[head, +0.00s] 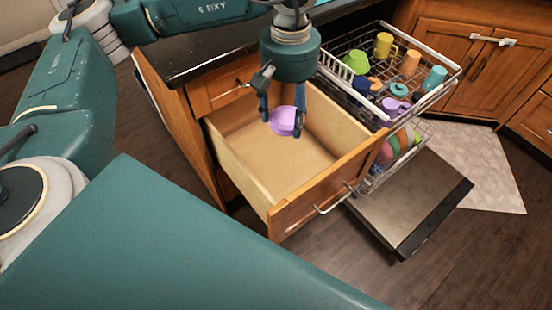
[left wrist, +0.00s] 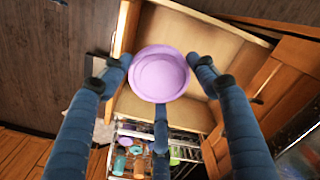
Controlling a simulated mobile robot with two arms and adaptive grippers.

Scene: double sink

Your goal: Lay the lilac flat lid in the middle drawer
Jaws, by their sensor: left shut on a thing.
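The lilac flat lid (head: 283,121) is round and held by my left gripper (head: 284,128) over the open middle drawer (head: 288,212). The gripper's dark blue fingers are shut around the lid, which hangs above the drawer floor inside the outline of its walls. In the left wrist view the lid (left wrist: 160,75) lies between the fingertips, with the pale wooden drawer (left wrist: 200,35) behind it. The drawer is pulled out and looks empty. My right gripper is not in view.
An open dishwasher stands right of the drawer. Its upper rack (head: 440,84) holds several colourful cups, and its lower rack holds plates. Its door (head: 415,212) lies folded down. A dark countertop (head: 215,55) and a closed upper drawer (head: 222,88) are behind the open drawer.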

